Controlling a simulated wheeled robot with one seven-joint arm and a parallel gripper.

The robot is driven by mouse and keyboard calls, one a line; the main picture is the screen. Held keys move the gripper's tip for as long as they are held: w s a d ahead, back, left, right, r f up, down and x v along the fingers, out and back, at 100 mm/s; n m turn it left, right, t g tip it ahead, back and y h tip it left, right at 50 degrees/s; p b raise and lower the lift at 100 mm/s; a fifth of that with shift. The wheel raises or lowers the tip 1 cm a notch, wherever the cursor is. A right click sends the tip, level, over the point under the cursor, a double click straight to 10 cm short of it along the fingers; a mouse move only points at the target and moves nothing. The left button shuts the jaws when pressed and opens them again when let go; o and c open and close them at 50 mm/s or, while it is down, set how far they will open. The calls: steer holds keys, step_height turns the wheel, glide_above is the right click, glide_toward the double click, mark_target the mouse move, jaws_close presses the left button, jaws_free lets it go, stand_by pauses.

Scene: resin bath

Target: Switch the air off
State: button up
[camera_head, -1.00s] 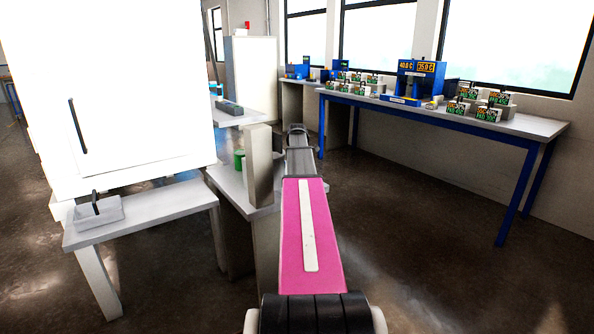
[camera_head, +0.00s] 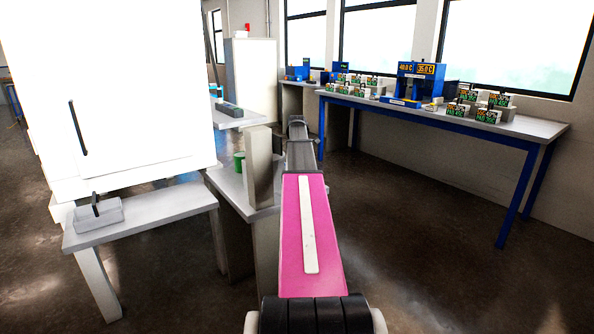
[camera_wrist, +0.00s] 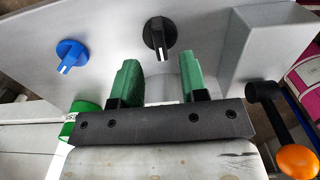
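In the wrist view, a blue knob (camera_wrist: 71,54) with a white mark and a black knob (camera_wrist: 157,38) with a white mark sit on a pale grey panel (camera_wrist: 110,35). I see no label telling which knob is for the air. My gripper (camera_wrist: 159,60) has two green fingers, spread apart with nothing between them. The black knob shows just beyond the fingertips, between them; I cannot tell how near it is. The blue knob is left of the fingers. In the head view my gripper cannot be made out at the arm's far end.
A lever with an orange ball (camera_wrist: 297,160) is right of my gripper. A green container (camera_wrist: 84,121) is on the left, and a green cup (camera_head: 239,161) shows in the head view. A white cabinet (camera_head: 140,90) stands left; a blue-legged bench (camera_head: 450,130) with displays stands right.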

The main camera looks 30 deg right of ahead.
step_height(320, 180, up, 6)
steer(key=shift+r, duration=0.2)
stand_by(0.6)
